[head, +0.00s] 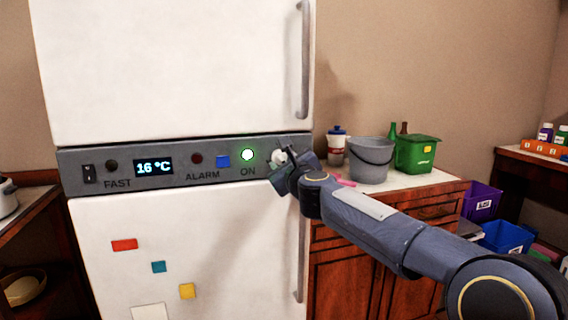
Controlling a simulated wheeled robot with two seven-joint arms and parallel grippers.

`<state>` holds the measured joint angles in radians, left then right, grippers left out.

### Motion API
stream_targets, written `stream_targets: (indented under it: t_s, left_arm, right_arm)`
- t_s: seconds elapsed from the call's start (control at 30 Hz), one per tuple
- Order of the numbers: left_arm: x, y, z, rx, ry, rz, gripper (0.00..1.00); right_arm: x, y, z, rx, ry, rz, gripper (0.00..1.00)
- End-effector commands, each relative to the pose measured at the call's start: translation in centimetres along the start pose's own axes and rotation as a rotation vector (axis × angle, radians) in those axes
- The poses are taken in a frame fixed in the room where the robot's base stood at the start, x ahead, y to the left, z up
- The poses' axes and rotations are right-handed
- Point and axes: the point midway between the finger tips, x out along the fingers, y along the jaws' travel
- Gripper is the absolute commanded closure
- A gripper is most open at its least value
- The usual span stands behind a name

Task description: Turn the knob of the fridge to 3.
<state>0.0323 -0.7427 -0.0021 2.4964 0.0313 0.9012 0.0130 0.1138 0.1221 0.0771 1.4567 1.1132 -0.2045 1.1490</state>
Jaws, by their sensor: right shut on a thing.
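The white fridge (180,70) stands in front of me with a grey control panel (130,185) across its middle. The pale round knob (279,157) is at the panel's right end, partly covered by my gripper. My right gripper (281,160) is shut on the knob. The knob's number marks are hidden or too small to read. My left gripper is not in view.
A fridge door handle (303,60) runs vertically above my right gripper. Right of the fridge, a counter holds a grey bucket (370,160), a green bin (416,154) and a white container (337,146). Purple (482,202) and blue (506,238) crates stand farther right.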

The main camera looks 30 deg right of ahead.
Motion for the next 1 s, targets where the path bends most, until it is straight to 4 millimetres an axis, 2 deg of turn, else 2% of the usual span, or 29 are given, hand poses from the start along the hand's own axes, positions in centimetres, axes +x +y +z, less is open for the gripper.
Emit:
stream_targets:
  t_s: [0.03, 0.07, 0.2, 0.23, 0.57, 1.0]
  left_arm:
    - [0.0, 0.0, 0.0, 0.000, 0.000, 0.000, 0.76]
    - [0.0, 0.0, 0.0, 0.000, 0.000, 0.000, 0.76]
    - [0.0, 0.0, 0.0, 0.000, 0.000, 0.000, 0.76]
    - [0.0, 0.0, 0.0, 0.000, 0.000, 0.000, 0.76]
    - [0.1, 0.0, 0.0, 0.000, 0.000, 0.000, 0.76]
    - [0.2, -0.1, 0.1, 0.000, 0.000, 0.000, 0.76]
  right_arm:
    - [0.0, 0.0, -0.1, -0.001, 0.002, 0.000, 0.88]
    - [0.0, 0.0, -0.1, -0.001, 0.002, 0.000, 0.64]
    - [0.0, 0.0, -0.1, -0.001, 0.002, 0.000, 0.46]
    - [0.0, 0.0, -0.1, -0.001, 0.002, 0.000, 0.44]
    - [-0.6, 0.0, 0.0, -0.001, 0.000, 0.000, 0.44]
    - [-7.1, 0.0, 0.0, -0.002, 0.000, 0.000, 0.44]
